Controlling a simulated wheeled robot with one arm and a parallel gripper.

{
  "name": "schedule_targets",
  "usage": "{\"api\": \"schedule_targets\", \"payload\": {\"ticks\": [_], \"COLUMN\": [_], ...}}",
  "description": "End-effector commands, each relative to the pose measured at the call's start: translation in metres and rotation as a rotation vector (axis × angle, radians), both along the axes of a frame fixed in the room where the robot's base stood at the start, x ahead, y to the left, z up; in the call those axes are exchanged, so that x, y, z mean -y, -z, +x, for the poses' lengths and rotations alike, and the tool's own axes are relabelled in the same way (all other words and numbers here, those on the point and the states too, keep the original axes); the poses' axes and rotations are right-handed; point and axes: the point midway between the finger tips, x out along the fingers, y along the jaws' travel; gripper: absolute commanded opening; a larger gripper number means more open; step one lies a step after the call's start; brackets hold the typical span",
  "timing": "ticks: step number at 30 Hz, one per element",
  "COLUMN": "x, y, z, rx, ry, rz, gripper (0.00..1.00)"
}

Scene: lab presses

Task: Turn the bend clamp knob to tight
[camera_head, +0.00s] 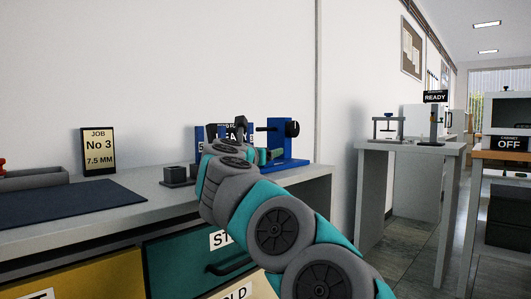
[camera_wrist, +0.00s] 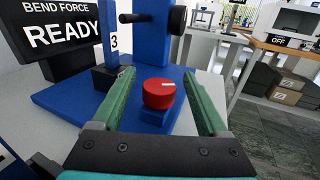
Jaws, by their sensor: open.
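A red round knob (camera_wrist: 159,93) with a white mark on top sits on a small blue block on the blue base plate (camera_wrist: 62,97) of the bend press. In the wrist view my gripper (camera_wrist: 162,80) is open, with one green finger on each side of the knob. A gap shows between the knob and each finger. In the head view my arm hides the knob and much of the blue bend press (camera_head: 287,140).
A black sign (camera_wrist: 62,30) reads BEND FORCE READY beside the press. A black knob (camera_wrist: 177,19) sticks out from the blue upright. A job card (camera_head: 98,150) reads No 3, 7.5 MM, near a dark mat (camera_head: 60,203). Other benches stand to the right across the floor.

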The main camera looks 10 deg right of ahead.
Motion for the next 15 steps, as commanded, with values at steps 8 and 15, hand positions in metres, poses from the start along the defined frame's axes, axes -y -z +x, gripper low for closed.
{"api": "schedule_targets", "payload": {"ticks": [8, 15], "x": [-0.006, -0.024], "y": [0.0, -0.001], "z": [-0.009, -0.038], "rx": [0.0, 0.001], "ry": [-0.001, -0.002], "rz": [0.0, 0.001], "gripper": [0.77, 0.77]}}
